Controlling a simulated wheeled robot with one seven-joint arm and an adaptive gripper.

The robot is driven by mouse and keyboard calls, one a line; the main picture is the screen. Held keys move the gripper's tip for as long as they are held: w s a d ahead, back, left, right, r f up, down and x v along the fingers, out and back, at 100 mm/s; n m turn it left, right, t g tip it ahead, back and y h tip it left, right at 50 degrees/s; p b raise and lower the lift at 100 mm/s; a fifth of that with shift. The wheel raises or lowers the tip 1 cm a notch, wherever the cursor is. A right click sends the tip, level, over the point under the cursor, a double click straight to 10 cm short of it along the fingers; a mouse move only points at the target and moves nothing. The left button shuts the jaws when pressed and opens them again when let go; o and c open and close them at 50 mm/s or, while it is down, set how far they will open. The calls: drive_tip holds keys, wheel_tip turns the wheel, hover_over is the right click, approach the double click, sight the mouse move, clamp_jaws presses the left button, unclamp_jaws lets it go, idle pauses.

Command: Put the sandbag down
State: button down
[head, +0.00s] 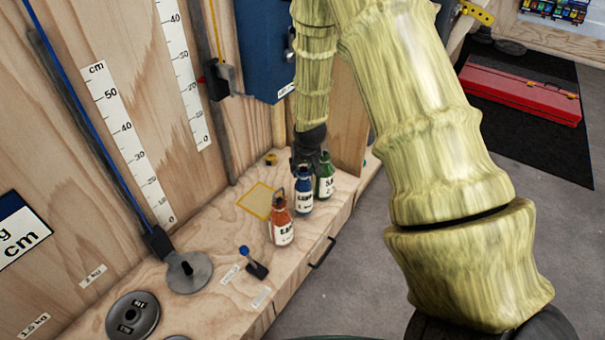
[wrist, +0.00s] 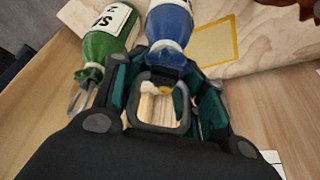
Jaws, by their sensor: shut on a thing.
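The blue sandbag (head: 304,196), bottle-shaped with a white label, is between an orange bag (head: 282,227) and a green bag (head: 325,180) at the bench's front side. My gripper (head: 306,164) points down and is shut on the blue bag's top. In the wrist view, the blue bag (wrist: 170,28) extends away from between the fingers (wrist: 163,92), and the green bag (wrist: 104,42) is close on the left. I cannot tell whether the blue bag's base touches the bench. A yellow outlined square (head: 243,207) on the bench lies left of the bags; its inside looks empty.
The wooden bench (head: 215,240) holds a small blue-knobbed lever (head: 254,262) and round weight plates (head: 133,315). A blue box (head: 265,50) hangs on the wall behind my arm. A red case (head: 520,95) lies on a dark mat on the floor.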

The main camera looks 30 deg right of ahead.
drive_tip(key=shift+f, duration=1.3)
drive_tip(key=c, duration=0.8)
unclamp_jaws()
drive_tip(key=p+v, duration=0.2)
drive_tip(key=v, duration=1)
